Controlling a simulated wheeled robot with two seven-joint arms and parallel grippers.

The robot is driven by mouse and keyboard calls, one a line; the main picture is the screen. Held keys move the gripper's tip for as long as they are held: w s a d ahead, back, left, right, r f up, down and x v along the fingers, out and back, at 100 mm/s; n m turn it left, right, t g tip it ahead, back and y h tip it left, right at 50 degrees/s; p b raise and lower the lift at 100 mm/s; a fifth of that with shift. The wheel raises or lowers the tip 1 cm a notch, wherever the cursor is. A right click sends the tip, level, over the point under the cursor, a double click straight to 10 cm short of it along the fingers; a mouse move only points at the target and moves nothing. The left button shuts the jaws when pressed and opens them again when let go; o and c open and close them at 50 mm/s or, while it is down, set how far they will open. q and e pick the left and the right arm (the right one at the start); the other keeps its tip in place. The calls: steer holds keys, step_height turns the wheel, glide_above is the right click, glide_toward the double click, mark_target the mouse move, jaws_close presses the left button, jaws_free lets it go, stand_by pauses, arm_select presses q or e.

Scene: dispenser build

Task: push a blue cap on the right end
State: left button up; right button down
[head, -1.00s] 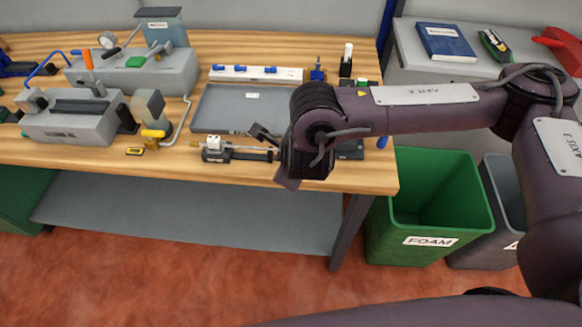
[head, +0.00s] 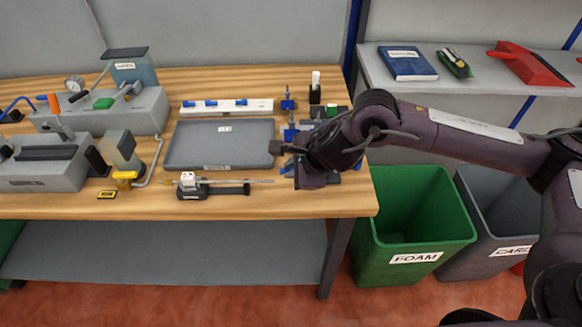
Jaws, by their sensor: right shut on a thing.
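The work piece is a thin rod (head: 235,182) lying level in a black holder (head: 215,192) near the table's front edge. Blue caps (head: 238,103) sit on a white rack (head: 226,107) behind the grey tray. My right gripper (head: 282,156) is beyond and slightly right of the rod's right end, apart from it. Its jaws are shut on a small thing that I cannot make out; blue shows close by. My left gripper is not in view.
The grey tray (head: 220,144) lies behind the rod. A blue fixture (head: 291,132) and dark items stand behind my right gripper. Grey machines (head: 105,108) fill the table's left. A green FOAM bin (head: 415,225) stands off its right edge. The front strip of table is clear.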

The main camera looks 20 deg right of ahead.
steer(key=shift+f+b, duration=0.95)
steer(key=shift+f, duration=0.85)
steer(key=shift+w+a+f+b, duration=0.1)
steer(key=shift+a+f+b, duration=0.1)
steer(key=shift+a+b, duration=0.15)
steer(key=shift+r, duration=0.15)
steer(key=shift+b, duration=0.6)
steer(key=shift+w+a, duration=0.25)
steer(key=shift+a, duration=0.9)
steer(key=c, duration=1.4)
jaws_free()
steer(key=shift+o, duration=0.4)
steer(key=shift+o, duration=1.3)
